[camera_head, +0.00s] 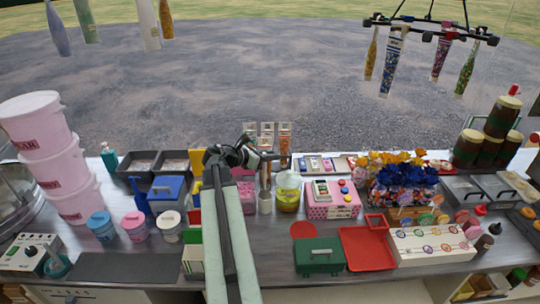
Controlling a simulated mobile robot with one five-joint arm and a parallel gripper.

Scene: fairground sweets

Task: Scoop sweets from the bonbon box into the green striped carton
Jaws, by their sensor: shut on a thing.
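My arm reaches up the middle of the counter, and my gripper (262,156) is at its far end, near the back edge. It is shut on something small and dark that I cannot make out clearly. A pink box (243,174) sits below and left of the gripper, partly hidden by my arm; I cannot tell whether it is the bonbon box. Several upright cartons or tubes (285,134) stand behind the gripper. Their stripes are too small to tell which is green.
A green-yellow jar (288,192) and a pink dotted box (332,202) stand right of my gripper. A red tray (367,248) and a green case (319,256) are nearer. Pink tubs (50,160) are stacked at the left. Bottles hang from a rack (430,30) at the upper right.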

